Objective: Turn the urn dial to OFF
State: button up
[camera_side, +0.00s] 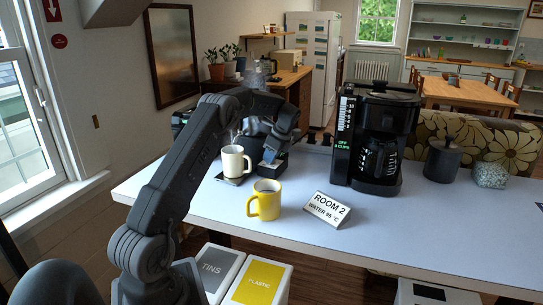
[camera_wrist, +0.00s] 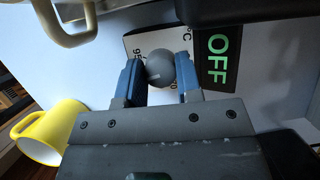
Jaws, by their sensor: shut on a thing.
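In the wrist view the dial (camera_wrist: 162,70) is a round grey knob with a short pale mark pointing toward the lower left. It sits on a white plate (camera_wrist: 137,44) with partly covered figures and "°C". My gripper (camera_wrist: 160,78) has its two blue fingers closed on either side of the knob. A black display (camera_wrist: 216,52) beside it reads "OFF" in green. In the side view my gripper (camera_side: 271,158) is over the table behind the yellow mug; the dial is hidden there. A dark body with a small green display (camera_side: 182,121) stands behind my arm, mostly covered.
A yellow mug (camera_side: 265,201) and a cream mug (camera_side: 234,164) on a dark tray stand near my gripper. A sign (camera_side: 327,209) reads "ROOM 2 WATER 95 °C". A black coffee maker (camera_side: 374,135) stands to the right. The front right of the table (camera_side: 425,222) is clear.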

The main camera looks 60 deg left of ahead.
jog(key=n+h, duration=0.1)
jog(key=n, duration=0.1)
jog(key=n+g, duration=0.1)
jog(key=n, duration=0.2)
jog(key=shift+w+n+h, duration=0.1)
jog(key=shift+n+h, duration=0.2)
jog(key=shift+h, duration=0.1)
jog(key=shift+a+n+g+h, duration=0.15)
jog(key=shift+n+h, duration=0.25)
jog(key=shift+n, duration=0.75)
jog(key=shift+d+n+g+h, duration=0.15)
jog(key=shift+n+h, duration=0.25)
jog(key=shift+n, duration=0.75)
jog(key=shift+a, duration=0.1)
jog(key=o, duration=0.9)
jog(key=shift+o, duration=0.2)
